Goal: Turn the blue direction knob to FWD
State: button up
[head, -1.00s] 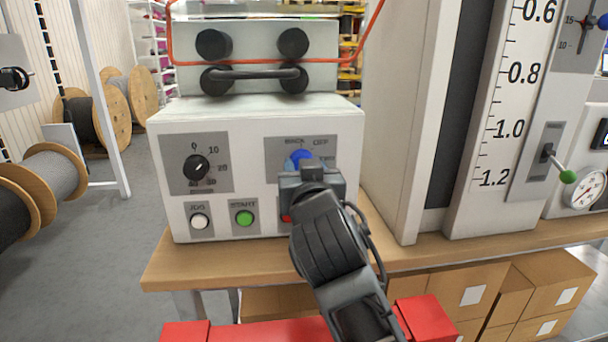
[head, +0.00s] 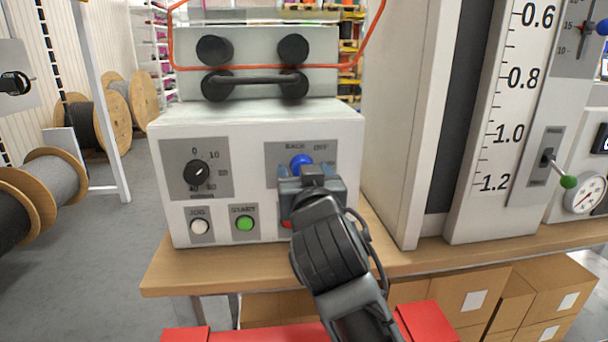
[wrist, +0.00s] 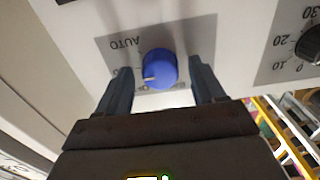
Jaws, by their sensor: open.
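The blue direction knob (head: 301,162) is on the right plate of the white control box. In the wrist view the knob (wrist: 161,68) sits between the two spread fingers, with a gap on both sides. Its white mark points to the lower left, towards a mostly hidden label; AUTO is readable at the upper left of the plate. In the head view BACK and OFF show above the knob; FWD is not readable in either view. My gripper (wrist: 157,78) is open around the knob, holding nothing, and hides the lower plate in the head view.
A black numbered dial (head: 197,173) is left of the knob. A white JOG button (head: 200,227) and a green START button (head: 244,223) are below it. A red button (head: 287,224) is partly hidden by my gripper. A tall white housing (head: 400,130) stands to the right.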

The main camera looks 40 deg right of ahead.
jog(key=v, duration=0.7)
jog(key=shift+s+a+b, duration=0.2)
jog(key=shift+s+b, duration=0.05)
jog(key=shift+b, duration=0.05)
jog(key=s+a+f+n+t+y+p, duration=0.1)
jog(key=s+a+f+n+y+p, duration=0.1)
jog(key=s+a+f+n+y, duration=0.3)
jog(key=s+a+f+n+y+p, duration=0.2)
jog(key=s+a+f+y, duration=0.1)
jog(key=s+f, duration=0.5)
jog(key=s+a+y+p, duration=0.1)
jog(key=s, duration=0.8)
jog(key=s+a+r+y+p, duration=0.1)
jog(key=s+p, duration=0.1)
jog(key=s, duration=0.8)
jog(key=shift+s+a+r+g+y, duration=0.25)
jog(key=shift+a+r+g+y, duration=0.05)
jog(key=shift+a+g, duration=0.1)
